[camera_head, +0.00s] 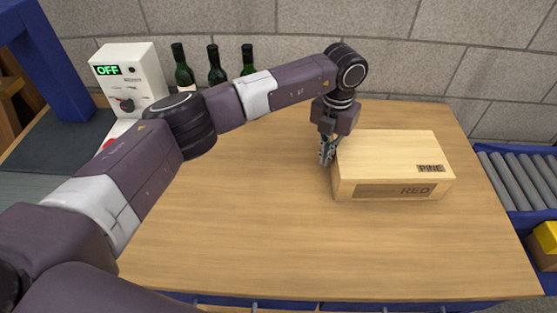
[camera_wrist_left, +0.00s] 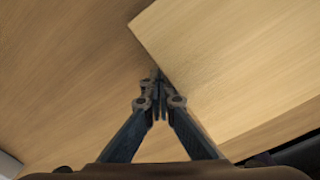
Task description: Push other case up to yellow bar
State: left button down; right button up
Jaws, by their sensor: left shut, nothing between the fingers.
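A light wooden case (camera_head: 390,155) lies on the table, with "PINE" and "RED" labels on its front right and front side. It also fills the right part of the left wrist view (camera_wrist_left: 235,60). My left gripper (camera_head: 326,158) is at the case's left end, low near the table. In the left wrist view my gripper's fingertips (camera_wrist_left: 158,85) are together and empty, beside the case's edge; I cannot tell whether they touch it. A yellow object (camera_head: 545,238) shows at the right edge by the roller conveyor; I cannot tell if it is the yellow bar. My right gripper is not in view.
The wooden table (camera_head: 270,240) is clear in front and left of the case. A blue-framed roller conveyor (camera_head: 515,180) stands beyond its right edge. Green bottles (camera_head: 183,70) and a white machine reading OFF (camera_head: 130,78) stand at the back left, before a stone wall.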

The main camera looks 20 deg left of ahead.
aim_at(353, 152)
pick_arm(q)
jog(key=shift+d, duration=0.3)
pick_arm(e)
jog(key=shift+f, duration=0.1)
pick_arm(q)
jog(key=shift+w+d+b, duration=0.15)
jog(key=shift+d+b, duration=0.2)
jog(key=shift+d, duration=0.25)
jog(key=shift+w+d+b, duration=0.15)
jog(key=shift+d+b, duration=0.15)
jog(key=shift+d, duration=0.25)
jog(key=shift+w+d+b, duration=0.2)
jog(key=shift+d+b, duration=0.2)
jog(key=shift+d, duration=0.4)
jog(key=shift+w+d, duration=0.1)
jog(key=shift+d, duration=0.45)
jog(key=shift+w+d+b, duration=0.1)
jog(key=shift+d+b, duration=0.15)
jog(key=shift+b, duration=0.1)
jog(key=shift+r, duration=0.1)
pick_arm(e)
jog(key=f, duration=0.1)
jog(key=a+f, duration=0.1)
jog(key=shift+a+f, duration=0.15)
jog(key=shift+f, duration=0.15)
